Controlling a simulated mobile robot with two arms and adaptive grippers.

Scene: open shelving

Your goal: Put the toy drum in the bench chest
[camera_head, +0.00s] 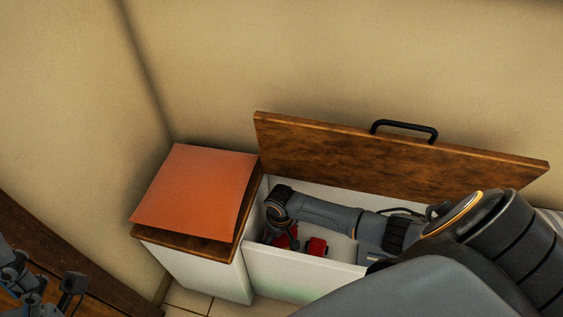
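The bench chest (262,262) is white, with its brown wooden lid (340,152) raised against the wall. My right arm reaches in from the right, and my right gripper (290,238) is inside the chest, pointing down. Red pieces (317,246) show beside and below that gripper. They may be the toy drum, but its shape is mostly hidden. I cannot tell whether the fingers hold, touch or stand apart from the red. My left gripper (52,292) is at the bottom left corner, partly cut off, away from the chest. Its finger opening is unclear.
An orange cushion-like square (195,188) lies on the wooden top of the section left of the open compartment. A black handle (405,128) is on the raised lid. A dark wooden edge (85,262) runs along the lower left. Walls close in behind and left.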

